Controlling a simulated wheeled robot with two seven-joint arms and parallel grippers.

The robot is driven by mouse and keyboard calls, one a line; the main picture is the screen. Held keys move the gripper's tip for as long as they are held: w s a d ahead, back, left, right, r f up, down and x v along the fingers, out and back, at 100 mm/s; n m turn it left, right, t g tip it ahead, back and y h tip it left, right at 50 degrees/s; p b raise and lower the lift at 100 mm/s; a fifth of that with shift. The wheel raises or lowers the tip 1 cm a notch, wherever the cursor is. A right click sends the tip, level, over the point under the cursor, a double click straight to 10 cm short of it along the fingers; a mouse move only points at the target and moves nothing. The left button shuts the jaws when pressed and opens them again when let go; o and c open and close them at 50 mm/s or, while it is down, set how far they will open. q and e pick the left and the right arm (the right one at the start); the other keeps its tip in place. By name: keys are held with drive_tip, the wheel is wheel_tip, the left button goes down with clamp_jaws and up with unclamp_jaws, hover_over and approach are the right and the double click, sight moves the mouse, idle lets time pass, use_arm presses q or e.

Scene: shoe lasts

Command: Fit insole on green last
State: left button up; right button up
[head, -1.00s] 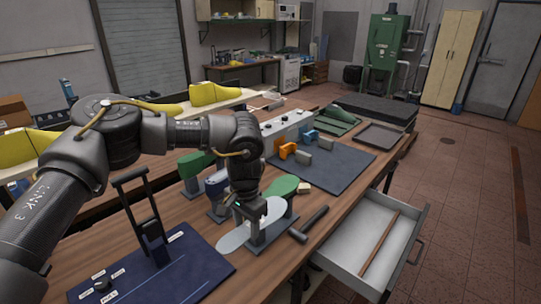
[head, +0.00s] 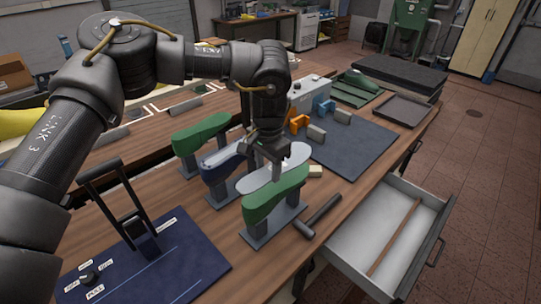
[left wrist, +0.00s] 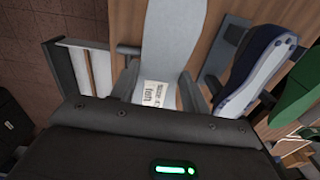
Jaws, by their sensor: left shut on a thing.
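My left gripper (head: 275,160) is shut on a pale grey insole (head: 259,184). The left wrist view shows the long insole (left wrist: 173,45) with a white size label (left wrist: 158,94) near the gripper. That view does not clearly show the near green last. My right gripper is not in view.
A blue last (head: 222,160) and a second green last (head: 200,131) stand close on the left. A hammer (head: 318,215) lies right of the near last. The open drawer (head: 385,235) juts out at right. A control panel (head: 145,270) is at front left.

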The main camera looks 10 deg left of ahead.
sight(270, 168)
use_arm(q)
drive_tip(key=shift+d+f, duration=0.2)
drive_tip(key=shift+f, duration=0.45)
drive_tip(key=shift+w+f, duration=0.5)
drive_tip(key=shift+w, duration=0.4)
drive_tip(key=shift+w+f+g, duration=0.3)
drive_tip(key=shift+w+f, duration=0.1)
drive_tip(key=shift+w, duration=0.35)
drive_tip(key=shift+a+f+b, duration=0.15)
drive_tip(key=shift+b, duration=0.25)
drive_tip(key=shift+s, duration=0.7)
drive_tip(key=shift+w+f+b, duration=0.2)
drive_tip(key=shift+f+b, duration=0.25)
drive_tip(key=shift+f, duration=0.1)
drive_tip(key=shift+w+f+b, duration=0.2)
drive_tip(key=shift+f+b, duration=0.2)
drive_tip(key=shift+f, duration=0.5)
drive_tip(key=shift+s+f+b, duration=0.2)
drive_tip(key=shift+f+b, duration=0.25)
drive_tip(key=shift+b, duration=0.1)
drive_tip(key=shift+w+f, duration=0.1)
drive_tip(key=shift+f, duration=0.05)
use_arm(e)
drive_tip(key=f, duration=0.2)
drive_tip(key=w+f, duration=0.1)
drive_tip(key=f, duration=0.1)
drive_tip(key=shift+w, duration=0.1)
